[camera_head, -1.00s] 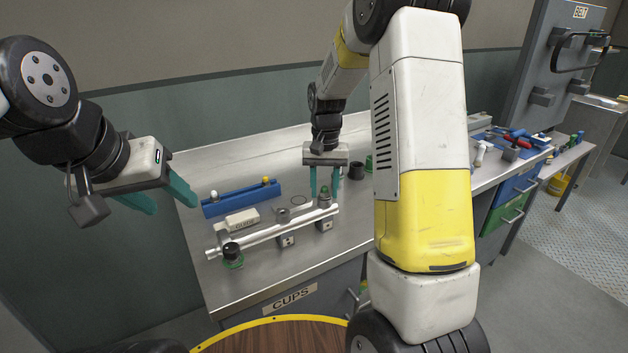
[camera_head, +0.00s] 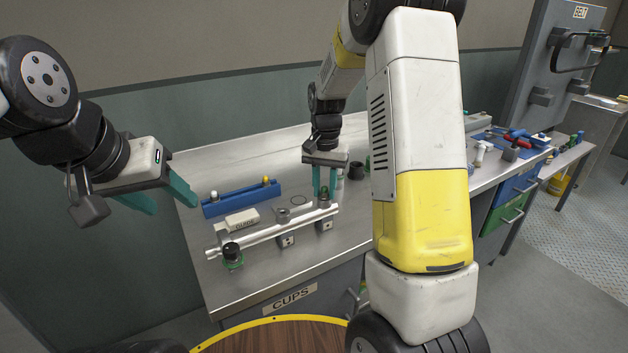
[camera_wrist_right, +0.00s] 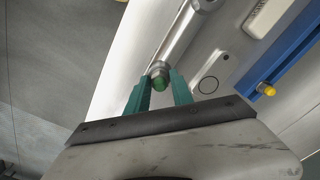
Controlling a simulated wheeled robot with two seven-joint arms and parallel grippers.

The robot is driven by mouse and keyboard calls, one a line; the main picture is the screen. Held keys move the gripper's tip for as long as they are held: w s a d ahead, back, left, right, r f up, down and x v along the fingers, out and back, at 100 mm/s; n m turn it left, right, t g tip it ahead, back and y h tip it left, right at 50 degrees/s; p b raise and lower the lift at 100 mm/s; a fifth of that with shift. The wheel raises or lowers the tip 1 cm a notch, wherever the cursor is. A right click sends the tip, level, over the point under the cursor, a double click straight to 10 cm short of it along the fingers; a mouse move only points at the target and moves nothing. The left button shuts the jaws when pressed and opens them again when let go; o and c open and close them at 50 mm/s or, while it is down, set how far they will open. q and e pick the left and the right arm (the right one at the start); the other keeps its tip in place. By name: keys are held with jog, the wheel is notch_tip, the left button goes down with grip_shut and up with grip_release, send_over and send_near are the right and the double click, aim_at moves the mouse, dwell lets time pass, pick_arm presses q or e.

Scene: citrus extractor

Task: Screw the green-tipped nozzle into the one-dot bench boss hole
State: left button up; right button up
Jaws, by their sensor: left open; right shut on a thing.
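My right gripper (camera_head: 325,192) points down over the right end of a silvery pipe (camera_head: 265,234). It is shut on the green-tipped nozzle (camera_wrist_right: 160,82), whose green top shows between the fingertips in the right wrist view. The nozzle is upright at the pipe's end; whether it is seated there is hidden. Two small grey blocks with dot marks, a left one (camera_head: 286,241) and a right one (camera_head: 324,226), sit on the bench's front side below the pipe; their dots are too small to count surely. My left gripper (camera_head: 168,198) is open and empty, left of the bench.
A dark knob on a green base (camera_head: 233,255) stands at the pipe's left end. Behind the pipe are a white labelled block (camera_head: 242,221) and a blue rack (camera_head: 240,198) with small pegs. The bench's back left is clear.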

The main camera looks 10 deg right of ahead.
jog(key=m, duration=0.7)
jog(key=o, duration=0.8)
jog(key=shift+c, duration=0.2)
jog(key=n, duration=0.6)
jog(key=shift+n, duration=0.3)
jog(key=n, duration=0.5)
